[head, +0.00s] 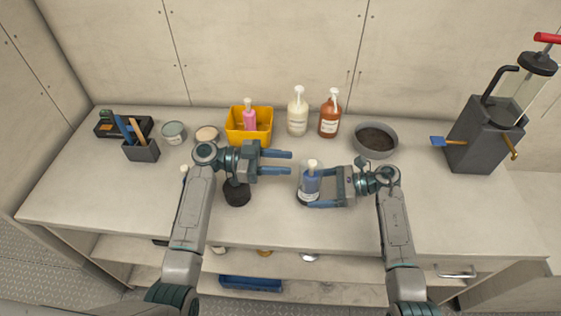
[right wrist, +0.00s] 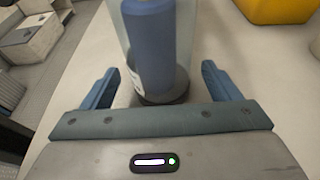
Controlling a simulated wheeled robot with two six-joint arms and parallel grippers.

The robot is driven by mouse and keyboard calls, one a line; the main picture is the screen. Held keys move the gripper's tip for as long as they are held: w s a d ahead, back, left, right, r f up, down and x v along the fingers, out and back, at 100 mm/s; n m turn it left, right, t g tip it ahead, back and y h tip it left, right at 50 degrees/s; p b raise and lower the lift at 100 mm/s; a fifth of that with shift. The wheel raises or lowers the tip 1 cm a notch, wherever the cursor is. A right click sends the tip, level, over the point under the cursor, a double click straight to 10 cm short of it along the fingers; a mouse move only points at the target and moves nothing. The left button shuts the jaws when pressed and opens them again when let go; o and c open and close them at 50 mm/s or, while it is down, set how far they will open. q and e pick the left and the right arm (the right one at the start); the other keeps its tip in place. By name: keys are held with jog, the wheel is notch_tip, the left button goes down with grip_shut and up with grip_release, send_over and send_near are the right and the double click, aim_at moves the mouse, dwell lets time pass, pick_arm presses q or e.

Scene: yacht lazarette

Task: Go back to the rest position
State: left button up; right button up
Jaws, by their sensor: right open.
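My left gripper (head: 290,162) is open and empty above the middle of the counter, its fingers pointing right in the head view. My right gripper (head: 313,188) is open, its fingers pointing left around a blue pump bottle (head: 310,182) with a pale pump top. In the right wrist view the blue bottle (right wrist: 152,45) stands upright between the two spread fingers, with a visible gap on each side. A dark round object (head: 237,193) sits on the counter below my left gripper.
A yellow bin (head: 263,122) holds a pink bottle. A white pump bottle (head: 297,115), an amber pump bottle (head: 329,118) and a grey bowl (head: 376,138) stand along the back. A grey pump unit (head: 485,135) is at right. The front right counter is clear.

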pick_arm(q)
jog(key=shift+f, duration=0.3)
pick_arm(e)
jog(key=shift+v, duration=3.2)
pick_arm(q)
jog(key=shift+r, duration=0.1)
